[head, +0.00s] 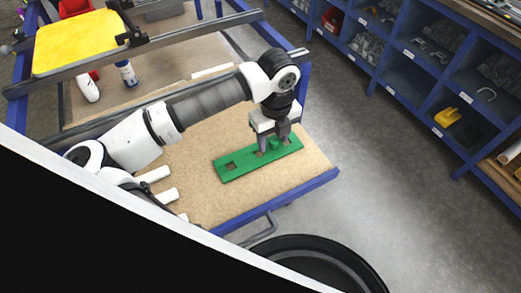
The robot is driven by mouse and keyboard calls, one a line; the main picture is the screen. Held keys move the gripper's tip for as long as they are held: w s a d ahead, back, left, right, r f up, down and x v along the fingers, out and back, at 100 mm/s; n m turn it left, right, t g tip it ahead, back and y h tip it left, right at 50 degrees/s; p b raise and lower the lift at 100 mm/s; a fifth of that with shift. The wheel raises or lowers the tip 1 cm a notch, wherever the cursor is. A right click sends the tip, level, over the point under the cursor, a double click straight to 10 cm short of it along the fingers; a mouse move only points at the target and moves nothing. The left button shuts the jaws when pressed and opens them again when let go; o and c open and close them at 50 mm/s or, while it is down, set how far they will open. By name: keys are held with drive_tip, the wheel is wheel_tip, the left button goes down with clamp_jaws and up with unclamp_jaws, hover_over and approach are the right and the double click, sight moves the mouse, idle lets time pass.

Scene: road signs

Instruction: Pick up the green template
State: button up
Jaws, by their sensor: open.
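The green template (239,163) is a long flat bar with square cut-outs. It lies on the tan top of the blue-framed workbench (215,206), near its right front corner, in the head view. My gripper (273,146) is open and points down over the right half of the template. Its fingertips are at or just above the green surface; I cannot tell whether they touch it. The gripper hides part of the template's back edge and a cut-out there.
White cylinders (165,196) lie on the bench left of the template. Two bottles (127,73) and a yellow panel (75,43) are farther back. Blue shelves with bins (430,75) stand at the right across open floor. A round black rim (325,258) is in front of the bench.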

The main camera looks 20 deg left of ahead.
clamp_jaws()
